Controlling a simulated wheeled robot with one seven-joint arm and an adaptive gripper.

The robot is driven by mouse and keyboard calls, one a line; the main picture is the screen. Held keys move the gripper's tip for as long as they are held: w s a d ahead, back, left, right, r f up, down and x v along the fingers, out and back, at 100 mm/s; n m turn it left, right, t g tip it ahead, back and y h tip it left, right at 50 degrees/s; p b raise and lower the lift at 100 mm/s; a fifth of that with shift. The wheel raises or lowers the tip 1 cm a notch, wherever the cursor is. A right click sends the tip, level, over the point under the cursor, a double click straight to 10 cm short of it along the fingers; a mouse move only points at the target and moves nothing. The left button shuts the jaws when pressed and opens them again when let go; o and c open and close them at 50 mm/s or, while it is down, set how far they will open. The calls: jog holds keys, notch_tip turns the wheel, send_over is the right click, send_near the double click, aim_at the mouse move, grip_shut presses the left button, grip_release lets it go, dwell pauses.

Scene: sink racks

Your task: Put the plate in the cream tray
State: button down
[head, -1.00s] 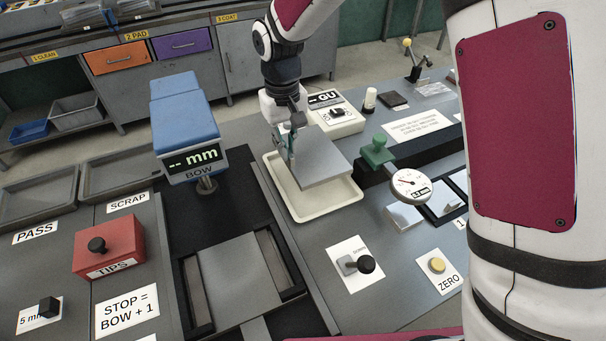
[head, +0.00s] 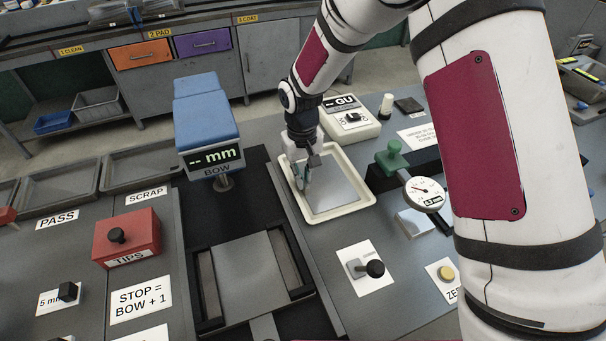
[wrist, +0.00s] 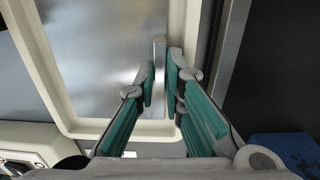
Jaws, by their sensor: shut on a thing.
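The plate (head: 333,187) is a flat silver metal square. It lies inside the cream tray (head: 345,215), within its raised rim, and looks flat or nearly so; I cannot tell whether it rests fully on the bottom. My gripper (head: 305,181) is at the plate's left edge, over the tray, pointing down. In the wrist view the plate (wrist: 105,45) fills the upper left inside the tray rim (wrist: 90,128).
A blue-topped BOW gauge (head: 212,130) stands left of the tray. A dial gauge with a green knob (head: 391,158) stands to its right, and a white GU box (head: 350,118) behind it. A black-knobbed lever (head: 372,268) is in front. A red TIPS box (head: 125,240) stands at left.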

jog(key=shift+f, duration=0.1)
jog(key=c, duration=1.7)
grip_release()
